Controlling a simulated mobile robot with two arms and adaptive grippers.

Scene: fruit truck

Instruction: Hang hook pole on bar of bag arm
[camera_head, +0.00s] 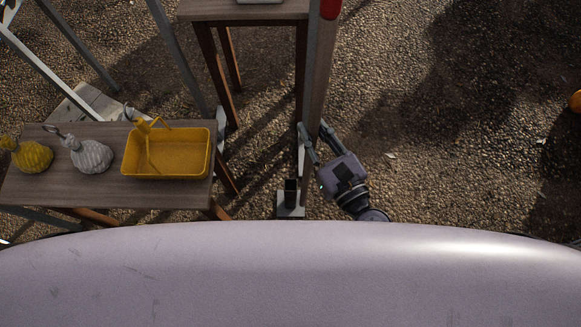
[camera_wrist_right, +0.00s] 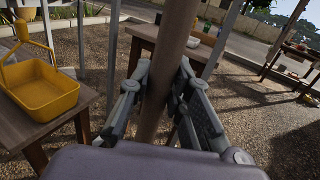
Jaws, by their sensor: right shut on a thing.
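The hook pole (camera_head: 318,75) is a long brown pole with a red part at its top, at the upper middle of the head view. It stands about upright. My right gripper (camera_head: 314,134) is shut on it, with one finger on each side. In the right wrist view the pole (camera_wrist_right: 160,85) runs between the two fingers of my right gripper (camera_wrist_right: 163,78). The pole's hook does not show clearly. I cannot make out the bar of the bag arm for certain. My left gripper is not in view.
A wooden table (camera_head: 107,193) at left holds a yellow basket (camera_head: 181,177), a grey ribbed object (camera_head: 91,157) and a yellow ribbed one (camera_head: 34,157). Another table (camera_head: 240,10) stands behind. Grey metal posts (camera_head: 178,55) rise near both tables. Gravel ground at right is mostly open.

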